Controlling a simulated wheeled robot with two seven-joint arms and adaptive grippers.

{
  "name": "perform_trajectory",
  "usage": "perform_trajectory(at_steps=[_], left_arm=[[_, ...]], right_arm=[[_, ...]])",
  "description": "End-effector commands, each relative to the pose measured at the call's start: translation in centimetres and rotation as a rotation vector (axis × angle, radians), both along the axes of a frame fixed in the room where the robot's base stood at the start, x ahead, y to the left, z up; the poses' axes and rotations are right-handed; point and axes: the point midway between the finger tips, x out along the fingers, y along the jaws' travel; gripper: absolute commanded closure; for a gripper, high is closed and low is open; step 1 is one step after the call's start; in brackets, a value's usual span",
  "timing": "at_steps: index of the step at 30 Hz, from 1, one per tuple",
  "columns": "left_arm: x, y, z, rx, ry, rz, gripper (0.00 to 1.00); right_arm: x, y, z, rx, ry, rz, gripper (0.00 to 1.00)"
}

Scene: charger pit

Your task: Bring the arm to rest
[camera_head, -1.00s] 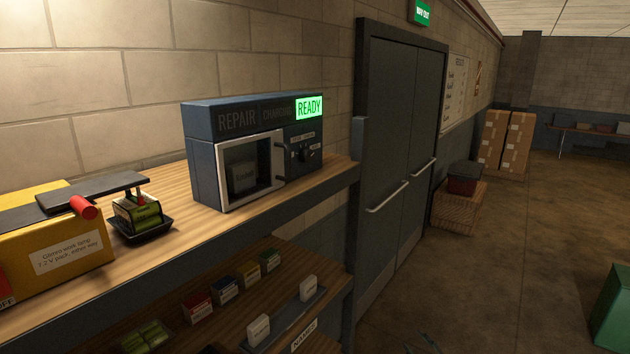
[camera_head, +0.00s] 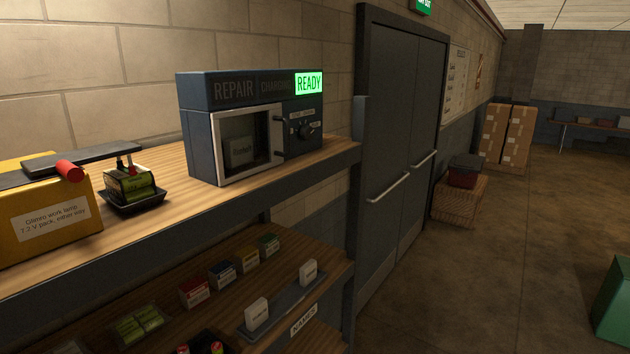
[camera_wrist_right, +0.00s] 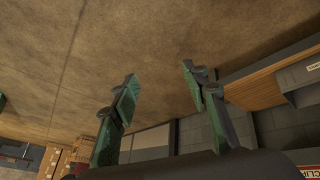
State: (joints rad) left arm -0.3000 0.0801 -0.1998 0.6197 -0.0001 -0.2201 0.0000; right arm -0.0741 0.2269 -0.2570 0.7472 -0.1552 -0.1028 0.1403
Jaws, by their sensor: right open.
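My right gripper (camera_wrist_right: 158,80) shows in the right wrist view with its two green-padded fingers spread wide apart. Nothing is between them, and bare brown floor lies beyond. No gripper shows in the head view. My left gripper is in neither view now.
A wooden shelf bench (camera_head: 283,182) holds a charger box (camera_head: 196,128) lit READY, a yellow work lamp (camera_head: 30,208) and a green battery pack in a black tray (camera_head: 136,203). A lower shelf (camera_head: 190,318) holds small boxes.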

Motion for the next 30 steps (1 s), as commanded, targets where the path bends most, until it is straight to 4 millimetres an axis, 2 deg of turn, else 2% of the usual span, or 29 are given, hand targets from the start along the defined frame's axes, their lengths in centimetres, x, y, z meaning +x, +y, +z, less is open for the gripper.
perform_trajectory(at_steps=[1, 3, 9, 12, 15, 19, 30], left_arm=[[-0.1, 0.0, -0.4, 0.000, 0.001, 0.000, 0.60], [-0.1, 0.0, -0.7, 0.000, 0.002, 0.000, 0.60], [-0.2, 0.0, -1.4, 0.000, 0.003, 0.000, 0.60], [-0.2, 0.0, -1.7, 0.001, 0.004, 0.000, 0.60], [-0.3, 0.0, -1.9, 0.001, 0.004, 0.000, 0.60], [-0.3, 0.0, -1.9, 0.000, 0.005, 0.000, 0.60], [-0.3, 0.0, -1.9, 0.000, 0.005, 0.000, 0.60]], right_arm=[[-3.7, 0.6, -2.1, 0.013, 0.051, -0.025, 0.58], [-8.3, 1.4, -4.3, 0.025, 0.118, -0.052, 0.58], [-21.1, 4.2, -8.9, 0.065, 0.297, -0.127, 0.58], [-26.1, 5.6, -10.1, 0.082, 0.367, -0.154, 0.58], [-29.5, 6.5, -10.7, 0.094, 0.413, -0.174, 0.58], [-31.6, 7.2, -11.0, 0.101, 0.443, -0.185, 0.58], [-31.8, 7.2, -11.0, 0.102, 0.444, -0.186, 0.58]])
